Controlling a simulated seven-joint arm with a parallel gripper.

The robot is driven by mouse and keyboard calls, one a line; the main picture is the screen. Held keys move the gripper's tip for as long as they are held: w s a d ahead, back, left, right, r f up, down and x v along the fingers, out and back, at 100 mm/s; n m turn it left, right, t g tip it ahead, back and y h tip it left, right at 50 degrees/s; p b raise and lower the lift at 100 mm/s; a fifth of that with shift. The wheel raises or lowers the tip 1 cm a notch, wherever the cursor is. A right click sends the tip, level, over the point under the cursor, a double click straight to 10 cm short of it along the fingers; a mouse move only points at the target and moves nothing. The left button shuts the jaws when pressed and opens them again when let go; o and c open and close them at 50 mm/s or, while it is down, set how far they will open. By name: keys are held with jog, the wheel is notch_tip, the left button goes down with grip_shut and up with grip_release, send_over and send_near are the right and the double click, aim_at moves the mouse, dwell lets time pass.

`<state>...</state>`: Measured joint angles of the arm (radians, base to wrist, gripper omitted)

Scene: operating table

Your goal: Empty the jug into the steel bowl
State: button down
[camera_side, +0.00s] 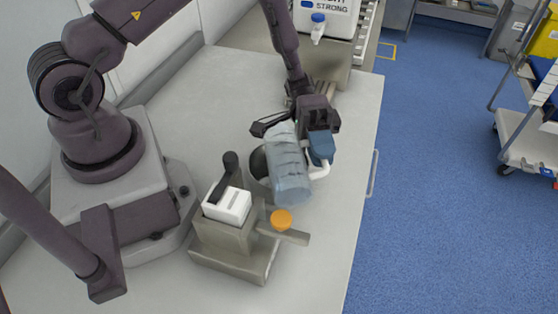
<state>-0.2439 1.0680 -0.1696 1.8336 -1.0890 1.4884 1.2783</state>
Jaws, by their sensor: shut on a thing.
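The jug (291,178) is a clear, bluish cylinder with dark graduation marks and a white handle (321,170) on its right. It is tilted in front of my gripper (317,138), which is shut on it at the handle side. A dark rounded shape (258,162) shows just left of the jug and is mostly hidden by it; I cannot tell whether this is the steel bowl. No other bowl is plain in view. I cannot make out any liquid level in the jug or a stream from it.
A white container with a blue-capped tap (318,24) is at the back. The pale tabletop (326,240) is clear at front right.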

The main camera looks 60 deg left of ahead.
jog(key=shift+f, duration=0.55)
jog(key=shift+a+r+h, duration=0.2)
jog(key=shift+h, duration=0.4)
